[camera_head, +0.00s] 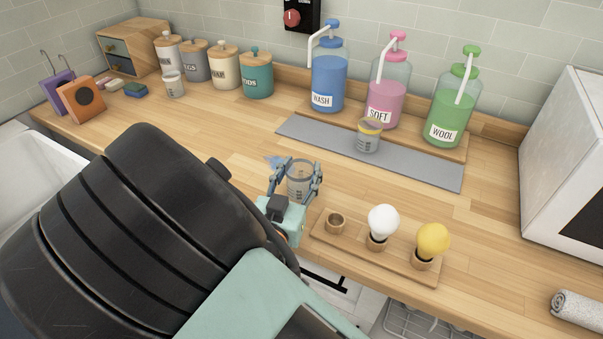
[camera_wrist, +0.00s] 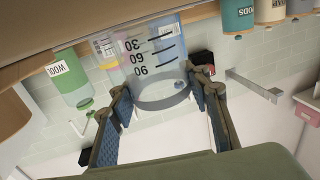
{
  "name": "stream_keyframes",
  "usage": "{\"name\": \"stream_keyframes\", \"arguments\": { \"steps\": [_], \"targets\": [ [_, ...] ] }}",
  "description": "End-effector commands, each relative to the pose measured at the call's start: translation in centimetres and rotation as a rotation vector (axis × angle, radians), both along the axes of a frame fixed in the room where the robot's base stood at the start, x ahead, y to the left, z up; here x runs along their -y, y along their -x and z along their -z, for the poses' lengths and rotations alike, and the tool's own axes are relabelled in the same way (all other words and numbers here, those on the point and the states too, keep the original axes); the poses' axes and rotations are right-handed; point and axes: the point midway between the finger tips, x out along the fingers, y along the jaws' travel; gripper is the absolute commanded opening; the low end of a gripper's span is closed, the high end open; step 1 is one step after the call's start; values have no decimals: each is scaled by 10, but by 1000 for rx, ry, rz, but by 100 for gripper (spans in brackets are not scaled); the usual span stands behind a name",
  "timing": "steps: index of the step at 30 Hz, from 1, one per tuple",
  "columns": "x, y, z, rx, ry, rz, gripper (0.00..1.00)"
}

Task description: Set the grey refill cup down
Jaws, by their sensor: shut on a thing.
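The grey refill cup (camera_head: 299,181) is a clear measuring cup with a grey rim, upright over the front part of the wooden counter. My gripper (camera_head: 296,180) is shut on it, with one finger on each side. In the wrist view, which is upside down, the cup (camera_wrist: 155,65) shows dark marks 30, 60 and 90 between my fingers (camera_wrist: 163,90). It looks empty. Its base lies close to the counter's wood, but I cannot tell whether it touches.
A yellow-rimmed cup (camera_head: 368,137) stands on the grey mat (camera_head: 305,128), before the WASH (camera_head: 328,75), SOFT (camera_head: 386,100) and WOOL (camera_head: 452,110) bottles. Another clear cup (camera_head: 174,86) stands by the canisters. A wooden holder (camera_head: 400,267) with two bulb-topped pieces is at right. Counter left of my gripper is clear.

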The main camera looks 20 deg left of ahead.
Motion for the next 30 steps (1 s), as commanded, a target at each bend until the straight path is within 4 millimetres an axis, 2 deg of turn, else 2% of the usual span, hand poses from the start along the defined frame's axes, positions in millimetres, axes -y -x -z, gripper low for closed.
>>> {"name": "stream_keyframes", "arguments": {
  "steps": [10,11,16,28,30],
  "targets": [
    [0,0,4,0,-1,1,24],
    [0,0,4,0,-1,0,44],
    [0,0,2,0,-1,0,61],
    [-1,1,2,1,0,-2,61],
    [0,11,3,-2,-2,-4,61]
  ]
}}
